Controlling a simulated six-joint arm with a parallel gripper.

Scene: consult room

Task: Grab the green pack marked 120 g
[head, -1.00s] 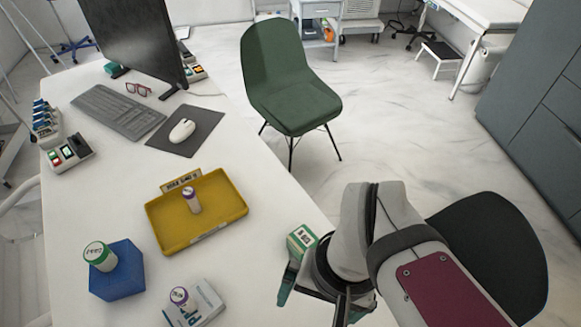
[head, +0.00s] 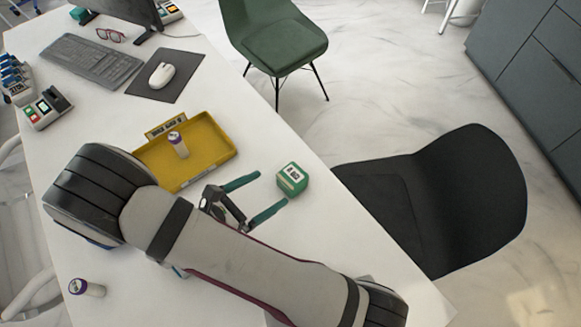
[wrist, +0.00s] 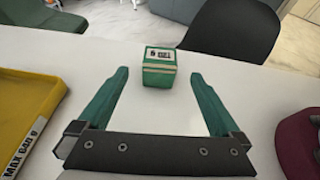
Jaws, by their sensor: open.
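The green pack (head: 292,179) is a small box with a white label on top, standing on the white table near its right edge. In the wrist view the pack (wrist: 159,70) shows a label that seems to read 120 g, upside down. My gripper (head: 273,194) is open, with its two green fingers pointing at the pack. In the wrist view the gripper (wrist: 158,80) has the pack centred just ahead of its fingertips, with a gap of bare table between. Nothing is between the fingers.
A yellow tray (head: 222,155) holding a purple-capped vial (head: 178,145) lies left of my gripper. My arm covers much of the near table. A black chair (head: 450,195) stands beyond the table edge.

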